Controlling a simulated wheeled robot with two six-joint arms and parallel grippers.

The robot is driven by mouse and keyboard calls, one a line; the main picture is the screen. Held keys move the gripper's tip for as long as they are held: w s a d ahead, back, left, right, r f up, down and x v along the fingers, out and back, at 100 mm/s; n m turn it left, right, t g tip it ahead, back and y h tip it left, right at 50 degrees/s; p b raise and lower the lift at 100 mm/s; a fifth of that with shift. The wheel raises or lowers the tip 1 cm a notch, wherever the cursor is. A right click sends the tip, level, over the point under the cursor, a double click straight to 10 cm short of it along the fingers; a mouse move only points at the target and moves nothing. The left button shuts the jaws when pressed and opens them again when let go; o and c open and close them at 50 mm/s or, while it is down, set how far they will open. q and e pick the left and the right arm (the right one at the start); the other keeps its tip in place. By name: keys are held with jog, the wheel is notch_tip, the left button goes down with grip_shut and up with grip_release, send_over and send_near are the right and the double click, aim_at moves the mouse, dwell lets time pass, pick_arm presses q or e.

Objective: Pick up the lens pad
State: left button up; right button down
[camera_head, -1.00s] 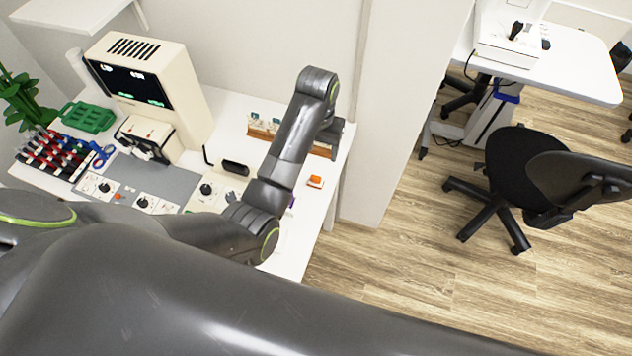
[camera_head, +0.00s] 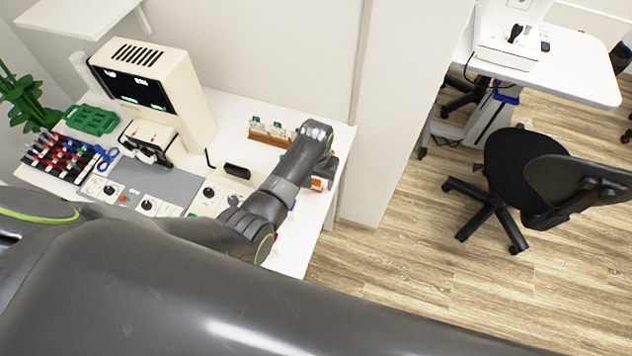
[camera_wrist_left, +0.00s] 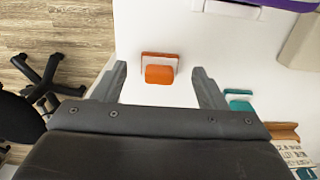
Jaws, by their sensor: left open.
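The orange lens pad (camera_wrist_left: 160,74) lies on the white table in the left wrist view, with a thin orange-edged piece right behind it. In the head view the orange pad (camera_head: 317,184) is partly hidden by my left gripper (camera_head: 325,172). In the left wrist view my left gripper (camera_wrist_left: 159,78) is open, one finger on each side of the pad, with clear gaps. The fingers do not touch it, and I cannot tell the height left above it. My right gripper is not in view.
A wooden rack (camera_head: 268,134) with teal-and-white items stands behind the arm; a teal piece (camera_wrist_left: 238,98) lies near the right finger. The table's edge is close on the pad's right in the head view. A beige instrument (camera_head: 172,92) and control boxes stand left.

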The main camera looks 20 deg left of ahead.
aim_at(316, 180)
pick_arm(q)
jog(key=shift+f, duration=0.55)
jog(key=shift+c, duration=0.2)
jog(key=c, duration=1)
jog(key=shift+r, duration=0.1)
jog(key=shift+r+b, duration=0.3)
jog(key=shift+r, duration=4.65)
